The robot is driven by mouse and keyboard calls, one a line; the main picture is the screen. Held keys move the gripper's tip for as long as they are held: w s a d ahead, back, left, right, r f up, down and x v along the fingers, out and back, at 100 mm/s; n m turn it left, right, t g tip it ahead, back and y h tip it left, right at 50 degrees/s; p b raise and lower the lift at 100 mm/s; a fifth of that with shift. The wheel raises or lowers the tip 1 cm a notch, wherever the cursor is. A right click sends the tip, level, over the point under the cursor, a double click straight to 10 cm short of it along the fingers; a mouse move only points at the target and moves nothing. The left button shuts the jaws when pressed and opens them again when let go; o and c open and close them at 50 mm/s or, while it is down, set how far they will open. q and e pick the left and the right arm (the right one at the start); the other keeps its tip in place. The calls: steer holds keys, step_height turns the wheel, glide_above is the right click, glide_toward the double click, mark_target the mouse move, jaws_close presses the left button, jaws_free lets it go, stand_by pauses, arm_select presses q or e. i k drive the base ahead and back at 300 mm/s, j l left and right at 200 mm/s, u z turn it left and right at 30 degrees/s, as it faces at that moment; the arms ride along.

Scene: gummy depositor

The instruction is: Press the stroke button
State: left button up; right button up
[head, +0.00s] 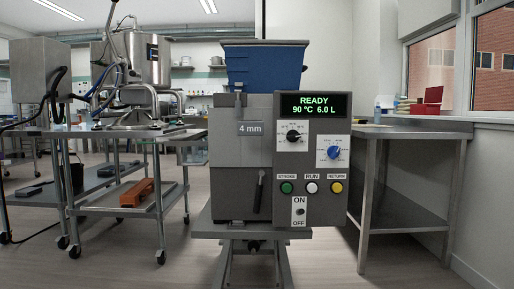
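The gummy depositor (243,160) stands straight ahead on a stand, with a blue hopper (264,68) on top. Its grey control panel (313,205) faces me. The stroke button (287,188) is green and round, the leftmost of three buttons under the label STROKE. To its right are the white RUN button (312,188) and the yellow RETURN button (336,188). The display (314,105) reads READY, 90 °C, 6.0 L. Neither of my grippers shows in the head view.
Two dials, a black one (293,136) and a blue one (334,153), sit above the buttons, and an ON/OFF switch (299,211) sits below. A steel table (412,133) stands at right, a wheeled cart (120,205) at left. The floor between cart and depositor is clear.

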mark_target(287, 188)
steer(key=i+l, duration=0.2)
steer(key=i, duration=0.35)
steer(key=i+l, duration=0.15)
steer(key=i, duration=0.4)
